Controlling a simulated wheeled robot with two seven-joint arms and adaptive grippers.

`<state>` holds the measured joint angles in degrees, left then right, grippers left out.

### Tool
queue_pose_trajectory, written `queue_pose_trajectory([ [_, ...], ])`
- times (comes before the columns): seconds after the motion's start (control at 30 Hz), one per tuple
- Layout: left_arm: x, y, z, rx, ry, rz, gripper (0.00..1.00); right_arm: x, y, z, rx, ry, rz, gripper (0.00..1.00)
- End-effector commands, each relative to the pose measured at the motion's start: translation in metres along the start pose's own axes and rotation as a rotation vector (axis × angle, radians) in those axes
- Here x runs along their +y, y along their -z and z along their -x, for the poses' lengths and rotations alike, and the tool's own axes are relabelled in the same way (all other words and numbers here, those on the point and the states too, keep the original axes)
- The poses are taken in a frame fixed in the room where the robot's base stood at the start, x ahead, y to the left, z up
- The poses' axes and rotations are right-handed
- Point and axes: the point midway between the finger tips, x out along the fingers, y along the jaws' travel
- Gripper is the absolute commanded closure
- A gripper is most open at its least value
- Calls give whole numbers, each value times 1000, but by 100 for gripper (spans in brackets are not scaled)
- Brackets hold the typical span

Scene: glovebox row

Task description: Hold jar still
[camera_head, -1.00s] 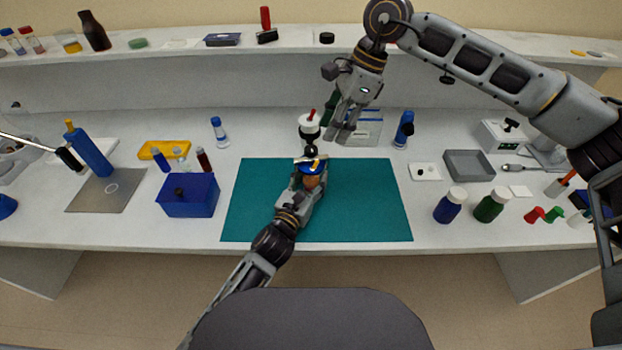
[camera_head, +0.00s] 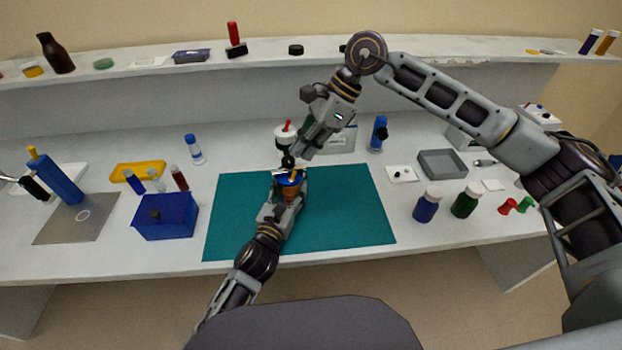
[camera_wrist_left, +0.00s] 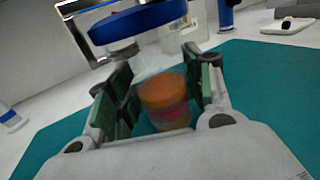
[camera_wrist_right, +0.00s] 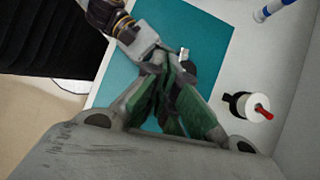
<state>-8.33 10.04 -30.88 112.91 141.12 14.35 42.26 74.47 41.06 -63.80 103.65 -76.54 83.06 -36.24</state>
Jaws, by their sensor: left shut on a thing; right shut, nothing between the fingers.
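The jar (camera_head: 291,195) has a blue lid and orange contents, and stands near the back edge of the teal mat. My left gripper (camera_head: 284,190) is shut around it from the front. In the left wrist view the jar's orange body (camera_wrist_left: 163,98) shows between the green finger pads, with the blue lid (camera_wrist_left: 138,22) above. My right gripper (camera_head: 298,156) is shut and empty, just behind and above the jar, pointing down toward it. In the right wrist view its green-padded fingers (camera_wrist_right: 172,120) are together; the jar is mostly hidden there.
The teal mat (camera_head: 345,215) is largely clear to the right of the jar. A blue box (camera_head: 165,218) is on the left; blue (camera_head: 426,207) and green (camera_head: 466,201) bottles are on the right.

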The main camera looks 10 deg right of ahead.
Motion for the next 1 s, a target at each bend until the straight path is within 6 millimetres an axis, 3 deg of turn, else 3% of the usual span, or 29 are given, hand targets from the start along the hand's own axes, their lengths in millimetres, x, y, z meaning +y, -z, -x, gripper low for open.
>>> queue_pose_trajectory([
  [1.0,0,1,0,1,0,0,84,18,23,-11,-301,23,-124,100],
])
